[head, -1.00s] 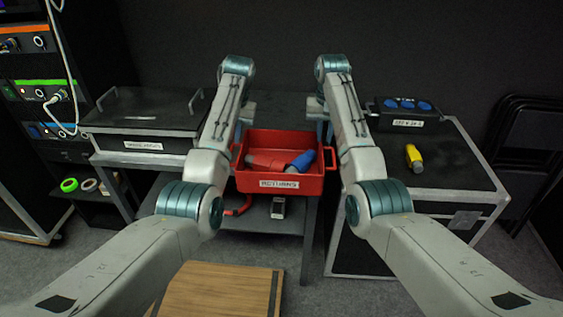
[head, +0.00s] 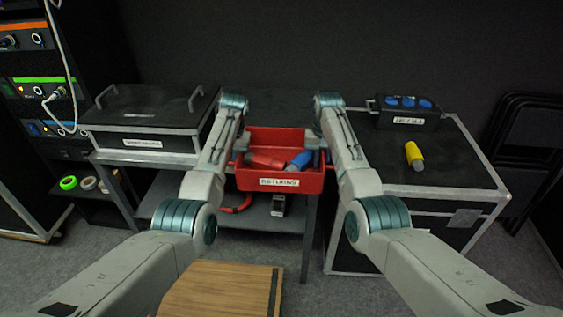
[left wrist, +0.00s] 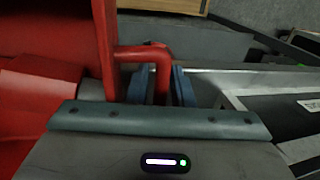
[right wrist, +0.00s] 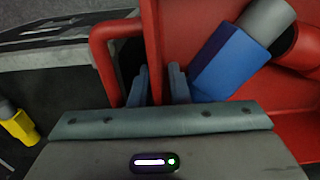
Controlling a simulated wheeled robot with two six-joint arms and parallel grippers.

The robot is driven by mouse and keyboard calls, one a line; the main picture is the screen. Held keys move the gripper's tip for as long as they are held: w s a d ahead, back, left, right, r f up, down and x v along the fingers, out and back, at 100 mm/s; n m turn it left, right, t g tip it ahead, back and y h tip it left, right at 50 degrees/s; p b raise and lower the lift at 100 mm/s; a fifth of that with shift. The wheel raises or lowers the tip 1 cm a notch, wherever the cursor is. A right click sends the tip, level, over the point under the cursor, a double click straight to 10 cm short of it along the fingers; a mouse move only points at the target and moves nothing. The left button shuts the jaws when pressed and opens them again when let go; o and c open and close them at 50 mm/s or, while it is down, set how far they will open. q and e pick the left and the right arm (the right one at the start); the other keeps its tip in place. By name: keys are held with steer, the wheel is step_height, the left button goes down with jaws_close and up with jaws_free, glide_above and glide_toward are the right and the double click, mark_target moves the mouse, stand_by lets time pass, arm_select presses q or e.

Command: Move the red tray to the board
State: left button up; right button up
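The red tray (head: 280,182), with a white label on its front, sits on the grey table between my two arms. It holds red and blue connectors. My left gripper (left wrist: 161,87) is down at one tray handle (left wrist: 163,70), with the handle bar between its two parted fingers. My right gripper (right wrist: 158,87) is at the other side; one finger is inside the handle loop (right wrist: 101,55) and the other inside the tray wall. Its fingers also look parted. My arms mostly hide both grippers in the head view. A wooden board (head: 215,290) lies low in front.
A black case (head: 150,110) stands left of the tray. A black flight case (head: 450,160) at right carries a yellow connector (head: 414,154) and a box with blue sockets (head: 408,112). A lower shelf holds a small grey item (head: 278,205).

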arm_select(q)
jaws_close()
arm_select(e)
jaws_close()
arm_select(q)
steer(key=shift+r, duration=0.25)
arm_select(e)
steer(key=shift+r, duration=0.25)
